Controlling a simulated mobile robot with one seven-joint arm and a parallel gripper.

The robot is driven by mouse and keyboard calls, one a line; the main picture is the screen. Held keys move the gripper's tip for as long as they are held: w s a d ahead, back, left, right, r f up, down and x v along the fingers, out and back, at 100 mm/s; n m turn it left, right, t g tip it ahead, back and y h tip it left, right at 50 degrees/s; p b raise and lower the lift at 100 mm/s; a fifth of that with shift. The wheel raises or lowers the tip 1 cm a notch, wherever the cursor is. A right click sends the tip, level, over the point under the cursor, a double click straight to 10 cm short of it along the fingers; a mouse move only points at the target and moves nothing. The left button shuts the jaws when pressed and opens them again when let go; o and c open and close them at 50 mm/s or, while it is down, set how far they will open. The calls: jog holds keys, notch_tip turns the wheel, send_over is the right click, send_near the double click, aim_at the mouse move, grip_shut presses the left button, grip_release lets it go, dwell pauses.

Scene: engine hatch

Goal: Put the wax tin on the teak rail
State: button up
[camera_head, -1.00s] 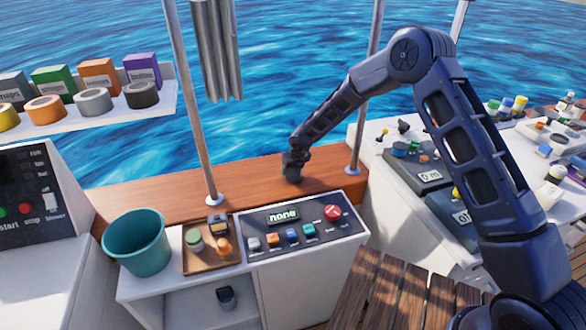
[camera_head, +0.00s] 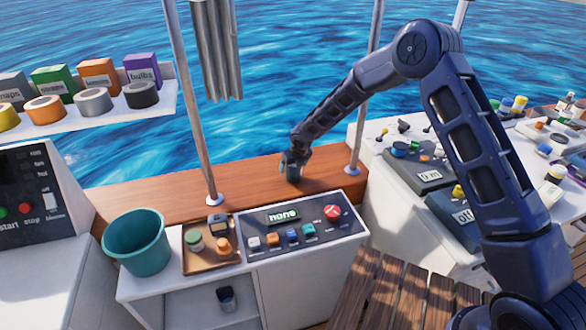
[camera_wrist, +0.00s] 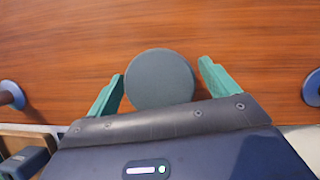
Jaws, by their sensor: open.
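The wax tin, as I take it, is a dark grey round tin (camera_head: 293,174) standing upright on the brown teak rail (camera_head: 245,185), between the two metal posts. No label on it can be read. In the wrist view the tin's flat round top (camera_wrist: 160,78) shows over the wood of the rail (camera_wrist: 60,55). My gripper (camera_head: 290,160) is just above and around the tin in the head view. Its teal fingers are spread on either side of the tin in the wrist view, with a gap visible at each side.
A console (camera_head: 305,228) reading "none" stands in front of the rail, with a brown tray (camera_head: 198,268) of small items and a teal bucket (camera_head: 137,243) to its left. The posts (camera_head: 190,100) and (camera_head: 368,90) rise from the rail on both sides. Bare rail lies between tin and posts.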

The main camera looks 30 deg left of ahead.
jog(key=v, duration=1)
jog(key=shift+r, duration=0.1)
jog(key=w+d+r+m+t+h, duration=0.1)
jog(key=w+d+r+m, duration=0.35)
jog(key=d+r, duration=0.35)
jog(key=w+d+r+m+t+h, duration=0.1)
jog(key=w+d+r+m, duration=0.35)
jog(key=d, duration=0.45)
jog(key=d+r+m+h, duration=0.1)
jog(key=d+r+m, duration=0.5)
jog(key=d, duration=0.5)
jog(key=d+r+m+h, duration=0.1)
jog(key=d+r+m, duration=0.55)
jog(key=d, duration=0.45)
jog(key=s+d+r+m, duration=0.3)
jog(key=s+d+m, duration=0.25)
jog(key=d, duration=0.35)
jog(key=s+d+r+m, duration=0.35)
jog(key=d+m, duration=0.25)
jog(key=d, duration=0.3)
jog(key=s+d+m, duration=1.2)
jog(key=s+m, duration=0.1)
jog(key=s, duration=0.4)
jog(key=shift+f+m, duration=0.4)
jog(key=shift+f, duration=0.05)
